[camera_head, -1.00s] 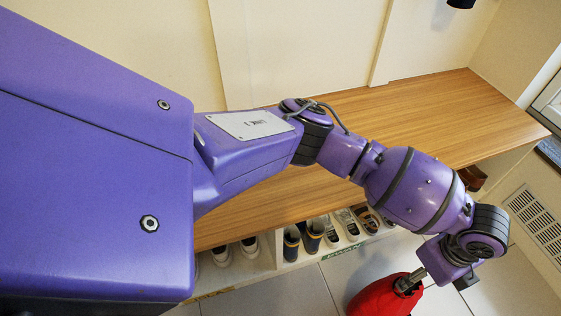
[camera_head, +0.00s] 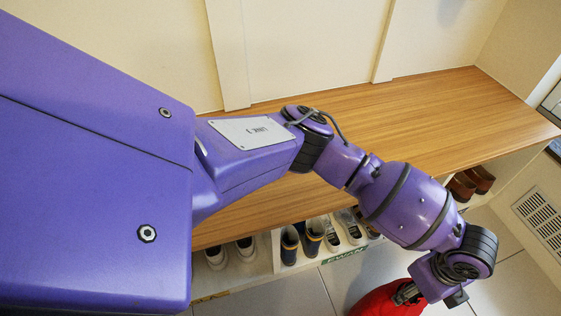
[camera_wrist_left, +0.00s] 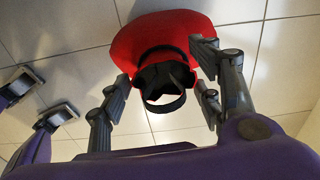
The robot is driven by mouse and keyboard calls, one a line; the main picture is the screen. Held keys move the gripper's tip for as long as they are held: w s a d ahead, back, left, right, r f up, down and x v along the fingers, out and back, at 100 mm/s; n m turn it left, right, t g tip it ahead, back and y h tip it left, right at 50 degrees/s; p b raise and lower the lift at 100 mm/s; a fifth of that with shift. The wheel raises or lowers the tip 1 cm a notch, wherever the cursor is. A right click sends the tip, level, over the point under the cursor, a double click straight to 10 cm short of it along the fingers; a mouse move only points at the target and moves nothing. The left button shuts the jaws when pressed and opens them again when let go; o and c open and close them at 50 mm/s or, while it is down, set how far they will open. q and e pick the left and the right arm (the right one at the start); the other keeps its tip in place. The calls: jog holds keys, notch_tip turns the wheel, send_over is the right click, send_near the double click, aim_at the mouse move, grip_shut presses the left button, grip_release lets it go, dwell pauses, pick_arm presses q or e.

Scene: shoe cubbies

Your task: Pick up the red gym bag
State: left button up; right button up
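The red gym bag (camera_head: 376,301) is on the tiled floor, cut off by the bottom edge of the head view. In the left wrist view the bag (camera_wrist_left: 158,30) has a black top with a dark loop handle (camera_wrist_left: 165,104). My left gripper (camera_head: 408,294) is at the bag's top in the head view. In the left wrist view its fingers (camera_wrist_left: 163,88) are spread on both sides of the black top, with gaps showing beside the handle. Nothing is clearly gripped.
A wooden-topped bench (camera_head: 420,115) runs along the wall, with shoe cubbies below. Dark boots (camera_head: 302,238), white shoes (camera_head: 231,252) and brown shoes (camera_head: 470,184) stand in them. A floor-level vent (camera_head: 541,220) is at right. Tiled floor (camera_head: 515,285) lies clear beside the bag.

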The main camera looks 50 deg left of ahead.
pick_arm(q)
grip_shut()
dwell(0.3)
